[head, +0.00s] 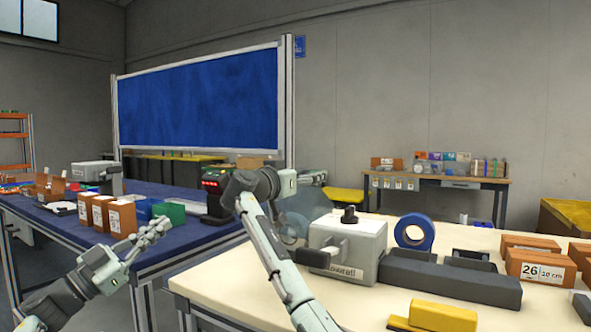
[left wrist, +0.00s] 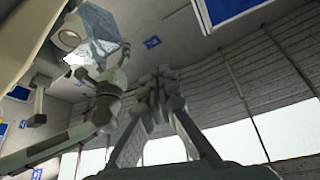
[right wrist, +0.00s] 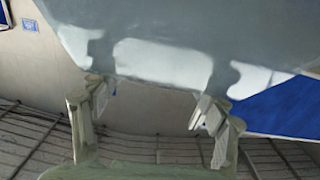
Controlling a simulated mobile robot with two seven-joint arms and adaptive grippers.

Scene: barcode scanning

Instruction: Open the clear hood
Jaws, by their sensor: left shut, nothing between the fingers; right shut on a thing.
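The clear hood (head: 304,207) is a translucent shell behind and left of the grey machine (head: 345,250) on the cream table. My right arm reaches over to it, and the right gripper's fingers are hidden in the head view. The hood also shows at the upper left of the left wrist view (left wrist: 95,35). My left gripper (head: 158,230) is shut and empty, in the air left of the table.
A long dark grey block (head: 450,283), a blue tape roll (head: 414,232), a yellow block (head: 442,316) and orange boxes (head: 540,268) occupy the cream table. A blue-topped table (head: 165,250) with more orange boxes (head: 108,215) stands at left. A gap separates the tables.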

